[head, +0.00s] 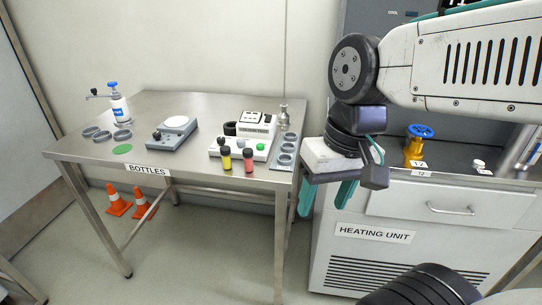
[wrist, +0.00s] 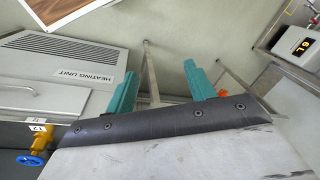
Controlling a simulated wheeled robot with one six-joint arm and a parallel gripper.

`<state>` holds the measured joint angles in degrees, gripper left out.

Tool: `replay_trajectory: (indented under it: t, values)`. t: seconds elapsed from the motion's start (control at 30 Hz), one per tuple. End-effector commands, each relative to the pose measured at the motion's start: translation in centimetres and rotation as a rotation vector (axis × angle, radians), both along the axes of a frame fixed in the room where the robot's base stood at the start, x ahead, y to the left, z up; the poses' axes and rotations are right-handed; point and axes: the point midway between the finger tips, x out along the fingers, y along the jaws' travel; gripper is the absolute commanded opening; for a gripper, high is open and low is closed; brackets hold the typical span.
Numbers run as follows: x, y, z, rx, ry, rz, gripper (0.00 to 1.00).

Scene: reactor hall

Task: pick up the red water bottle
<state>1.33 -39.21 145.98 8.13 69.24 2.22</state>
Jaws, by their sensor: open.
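In the wrist view the open fingers (wrist: 160,85) show against the floor and table legs; the red bottle is not visible there.
A white instrument (head: 256,130) stands behind the bottles, and a rack with round holes (head: 284,151) is to their right. A scale (head: 173,133) and a white, blue-topped dispenser (head: 119,106) stand further left. The heating unit cabinet (head: 375,235) carries a yellow valve (head: 413,150). Orange cones (head: 117,200) stand below the table.

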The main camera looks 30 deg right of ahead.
Motion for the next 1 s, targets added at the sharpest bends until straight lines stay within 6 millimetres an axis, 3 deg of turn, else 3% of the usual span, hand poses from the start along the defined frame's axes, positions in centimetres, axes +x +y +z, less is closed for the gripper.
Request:
replay_trajectory:
  t: [0.2, 0.37, 0.5, 0.6, 0.7, 0.87, 1.0]
  values:
    - [6.6, 5.6, -1.6, 0.434, 0.177, -0.406, 0.54]
    - [14.0, 7.2, -2.5, 0.762, 0.315, -0.813, 0.54]
    - [21.2, 5.6, -4.3, 1.018, 0.427, -1.203, 0.54]
    - [25.4, 3.1, -6.3, 1.168, 0.490, -1.466, 0.54]
    - [28.5, 0.5, -8.4, 1.280, 0.532, -1.677, 0.54]
    - [30.7, -2.0, -10.4, 1.375, 0.563, -1.861, 0.54]
    - [31.7, -2.3, -11.2, 1.399, 0.570, -1.908, 0.54]
